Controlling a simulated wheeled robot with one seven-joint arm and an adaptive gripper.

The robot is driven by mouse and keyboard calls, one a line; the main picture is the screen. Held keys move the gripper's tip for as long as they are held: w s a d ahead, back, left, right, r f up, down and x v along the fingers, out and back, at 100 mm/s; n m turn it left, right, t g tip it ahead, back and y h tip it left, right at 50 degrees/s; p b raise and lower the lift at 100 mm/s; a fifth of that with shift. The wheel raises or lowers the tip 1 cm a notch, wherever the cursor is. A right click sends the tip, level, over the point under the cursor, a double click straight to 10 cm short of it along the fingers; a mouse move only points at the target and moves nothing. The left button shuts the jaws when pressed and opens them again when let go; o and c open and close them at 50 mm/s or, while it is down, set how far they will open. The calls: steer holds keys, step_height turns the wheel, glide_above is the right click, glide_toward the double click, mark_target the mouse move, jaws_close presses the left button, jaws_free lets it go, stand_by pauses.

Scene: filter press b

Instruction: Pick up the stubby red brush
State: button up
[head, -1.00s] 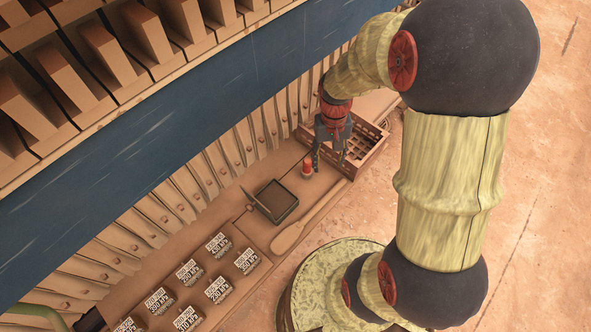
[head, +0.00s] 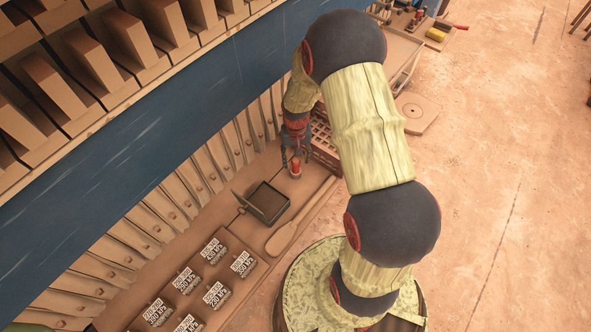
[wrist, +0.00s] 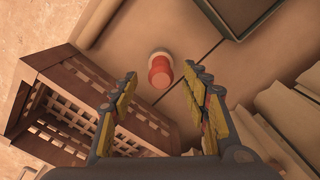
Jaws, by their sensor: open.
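The stubby red brush (head: 296,170) is a short red cylinder with a paler end, on the brown bench top. In the wrist view the brush (wrist: 160,72) shows between the two fingertips and slightly beyond them. My gripper (head: 296,160) is right over the brush in the head view and partly covers it. In the wrist view my gripper (wrist: 160,80) is open, with yellow-padded fingers on either side of the brush and a gap to each. I cannot tell how far the fingertips are above the bench.
A brown slatted crate (wrist: 62,105) stands close beside the left finger; in the head view the crate (head: 326,150) is partly behind my arm. A dark open box (head: 268,202) and a wooden paddle (head: 292,230) lie nearby. Several labelled blocks (head: 215,250) stand lower left.

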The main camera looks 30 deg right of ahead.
mark_target(296, 168)
step_height(296, 168, down, 3)
steer(key=shift+w+r, duration=0.1)
steer(key=c, duration=0.3)
steer(key=c, duration=0.8)
jaws_close()
